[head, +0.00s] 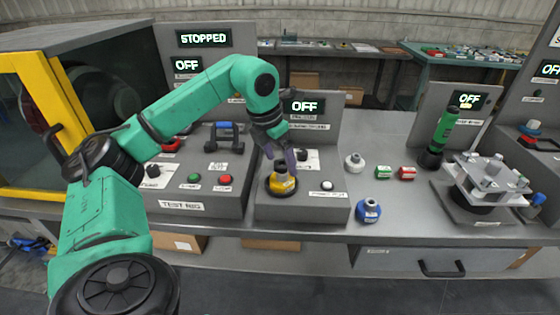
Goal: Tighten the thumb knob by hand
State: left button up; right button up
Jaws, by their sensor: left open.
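My left gripper (284,166) is open and points down over a yellow part with a dark top (282,184). The part sits on a round black seat on the middle grey console (308,210). The fingertips are close to the part's top; I cannot tell if they touch it. A small black knob (303,154) is just behind and right of the fingers, and another black knob (153,170) is on the test rig at the left. A metal fixture with upright posts (490,178) stands at the right. No label I can read marks the thumb knob. My right gripper is not in view.
A blue container (369,211) stands near the bench's front edge. White (355,161), green (383,172) and red (406,173) pieces stand behind it. A yellow-framed cabinet (45,115) is at the left. Panels show STOPPED and OFF.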

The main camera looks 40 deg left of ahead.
pick_arm(q)
jog(key=shift+w+f, duration=0.1)
jog(key=shift+f, duration=0.1)
jog(key=c, duration=1.4)
jog(key=o, duration=0.5)
jog(key=c, duration=0.4)
jog(key=m+h+p, duration=0.1)
jog(key=m, duration=0.4)
jog(key=shift+a+r+g+p, duration=0.1)
jog(key=shift+r+g+p, duration=0.05)
jog(key=shift+g+p, duration=0.2)
jog(key=shift+m, duration=0.4)
jog(key=shift+h, duration=0.3)
